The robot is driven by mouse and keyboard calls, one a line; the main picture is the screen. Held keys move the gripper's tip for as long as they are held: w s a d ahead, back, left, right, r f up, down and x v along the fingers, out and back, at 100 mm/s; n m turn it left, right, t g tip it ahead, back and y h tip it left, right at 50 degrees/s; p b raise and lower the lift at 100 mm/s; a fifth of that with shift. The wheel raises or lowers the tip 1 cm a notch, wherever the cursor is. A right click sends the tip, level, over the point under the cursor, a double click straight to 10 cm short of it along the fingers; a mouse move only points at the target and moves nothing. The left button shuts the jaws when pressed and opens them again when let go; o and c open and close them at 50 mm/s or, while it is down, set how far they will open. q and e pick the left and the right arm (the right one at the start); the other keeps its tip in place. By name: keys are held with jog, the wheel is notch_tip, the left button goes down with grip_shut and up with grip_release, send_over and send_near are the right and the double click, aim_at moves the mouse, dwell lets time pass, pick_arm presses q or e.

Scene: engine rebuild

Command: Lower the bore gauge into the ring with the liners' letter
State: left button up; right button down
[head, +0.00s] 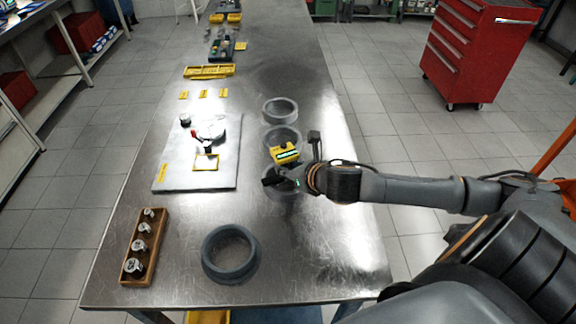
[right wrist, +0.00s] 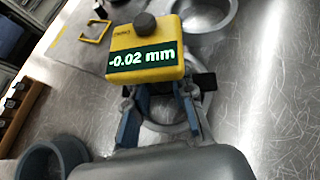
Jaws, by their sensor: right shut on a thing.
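The yellow bore gauge (head: 285,154) is in my right gripper (head: 284,174). In the right wrist view the gauge (right wrist: 146,46) has a black knob and a green readout of -0.02 mm; its lower end is hidden. I cannot tell whether the gauge is inside this ring. My left gripper is not in view.
A larger dark ring (head: 229,270) stands near the table's front. A wooden rack (head: 128,266) with several metal parts is at front left. A pale mat (head: 180,176) holds a yellow frame (head: 206,169) and metal parts. The front right of the table (head: 320,240) is clear.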

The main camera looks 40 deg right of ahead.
dwell(0.6)
jog(key=c, duration=1.1)
grip_release()
jog(key=shift+o, duration=0.2)
jog(key=shift+s+f, duration=0.1)
jog(key=shift+f, duration=0.05)
jog(key=v, duration=1.2)
jog(key=shift+a, duration=0.1)
